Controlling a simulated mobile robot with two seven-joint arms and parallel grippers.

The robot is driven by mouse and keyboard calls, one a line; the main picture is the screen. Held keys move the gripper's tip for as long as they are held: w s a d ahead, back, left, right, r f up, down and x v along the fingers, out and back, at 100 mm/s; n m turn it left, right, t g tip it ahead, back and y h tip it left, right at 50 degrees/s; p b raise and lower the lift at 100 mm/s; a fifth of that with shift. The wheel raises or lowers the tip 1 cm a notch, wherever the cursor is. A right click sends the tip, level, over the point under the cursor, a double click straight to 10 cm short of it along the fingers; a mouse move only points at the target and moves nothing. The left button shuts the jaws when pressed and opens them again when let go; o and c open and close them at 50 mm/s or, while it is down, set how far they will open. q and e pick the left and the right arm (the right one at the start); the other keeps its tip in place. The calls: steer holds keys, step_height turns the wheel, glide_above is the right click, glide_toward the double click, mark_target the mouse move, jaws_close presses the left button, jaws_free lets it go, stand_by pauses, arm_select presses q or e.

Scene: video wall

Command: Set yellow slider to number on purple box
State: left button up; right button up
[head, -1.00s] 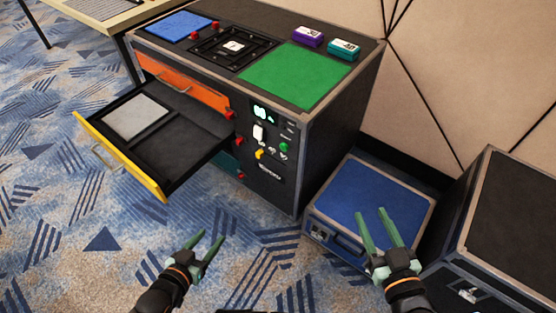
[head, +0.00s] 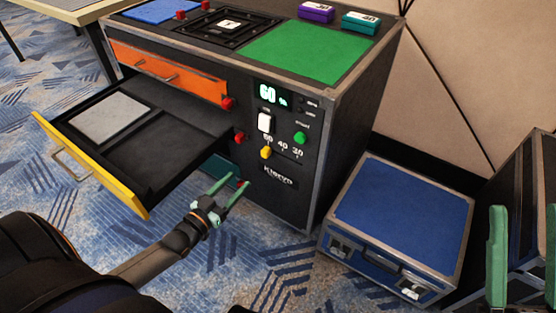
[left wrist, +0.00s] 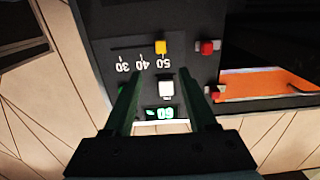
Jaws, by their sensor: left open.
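The yellow slider (head: 266,152) is on the black front panel of the cabinet, just under the 50 end of a 50, 40, 30 scale (head: 283,144). It also shows in the left wrist view (left wrist: 160,47), where the panel is upside down. The purple box (head: 316,12) lies on the cabinet top; its number is too small to read surely. My left gripper (head: 238,180) is open and empty, below and left of the slider. In the left wrist view its fingers (left wrist: 158,75) point toward the panel, apart from the slider. My right gripper (head: 525,209) is open and empty at the right edge.
An open drawer with a yellow front (head: 92,165) juts out left of my left gripper. A green display (head: 267,94) reading 60, a white switch (head: 264,122), a green knob (head: 300,138) and red knobs surround the slider. A blue case (head: 400,215) stands right of the cabinet.

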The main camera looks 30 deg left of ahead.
mark_target(264, 153)
arm_select(q)
steer(key=w+b, duration=0.1)
steer(key=w, duration=0.3)
steer(key=w+b, duration=0.2)
steer(key=w, duration=0.2)
steer(key=w+b, duration=0.1)
steer(key=w, duration=0.2)
steer(key=shift+w+d+f+b, duration=0.15)
steer(key=shift+w+d+b, duration=0.2)
steer(key=shift+w+d, duration=0.05)
steer(key=shift+w, duration=0.7)
arm_select(e)
steer(key=shift+n, duration=0.3)
steer(key=shift+s+a+f, duration=0.1)
steer(key=shift+a+f, duration=0.05)
steer(key=shift+f, duration=1.2)
steer(key=shift+s+a+f, duration=0.1)
steer(key=shift+a+f, duration=0.05)
steer(key=shift+f, duration=1.15)
arm_select(q)
jaws_close()
steer(key=shift+d, duration=0.1)
